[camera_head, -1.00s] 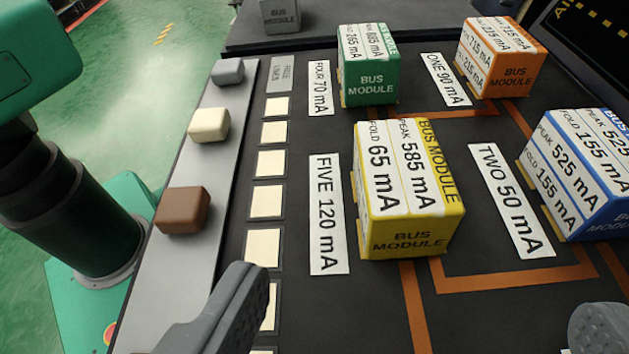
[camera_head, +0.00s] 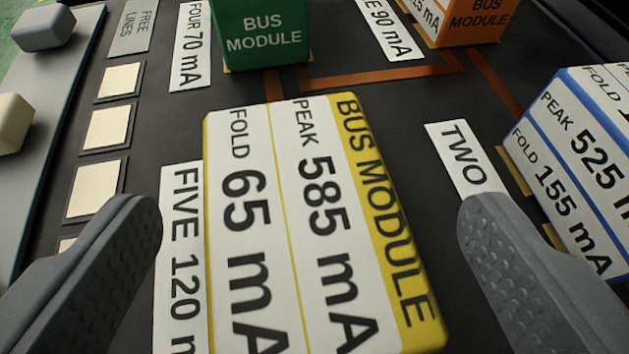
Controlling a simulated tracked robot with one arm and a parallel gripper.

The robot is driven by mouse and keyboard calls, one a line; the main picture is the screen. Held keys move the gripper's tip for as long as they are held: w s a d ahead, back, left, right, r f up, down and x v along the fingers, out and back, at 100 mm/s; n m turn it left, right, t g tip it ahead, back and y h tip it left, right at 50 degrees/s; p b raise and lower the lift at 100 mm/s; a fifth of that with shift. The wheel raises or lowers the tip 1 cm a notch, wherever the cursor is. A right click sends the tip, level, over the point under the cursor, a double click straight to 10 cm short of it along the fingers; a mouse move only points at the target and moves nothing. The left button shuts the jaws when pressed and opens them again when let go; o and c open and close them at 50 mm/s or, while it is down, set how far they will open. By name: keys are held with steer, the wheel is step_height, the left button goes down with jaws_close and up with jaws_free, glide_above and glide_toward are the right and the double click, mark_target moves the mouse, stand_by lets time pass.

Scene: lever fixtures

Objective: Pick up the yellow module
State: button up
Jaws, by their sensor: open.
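The yellow module (camera_head: 310,225) is a box with a white label reading "PEAK 585 mA, FOLD 65 mA" and a yellow strip reading "BUS MODULE". It fills the lower middle of the view, and its near end is cut off by the bottom edge. My gripper (camera_head: 310,225) is open, with one grey finger to the left of the module and one to the right. Gaps show between both fingers and the module in the picture. How far the fingertips are above the board cannot be told.
A green module (camera_head: 262,38) stands behind, an orange module (camera_head: 468,20) at the back right, and a blue-edged module (camera_head: 580,165) close by on the right. A "FIVE 120 mA" label (camera_head: 181,250) lies to the left. Pale squares (camera_head: 108,128) and a grey strip (camera_head: 50,125) with blocks are farther left.

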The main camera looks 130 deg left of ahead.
steer(key=shift+s+a+f, duration=0.2)
steer(key=shift+s+a, duration=0.1)
steer(key=shift+a, duration=0.05)
steer(key=c, duration=1.3)
steer(key=shift+r, duration=0.15)
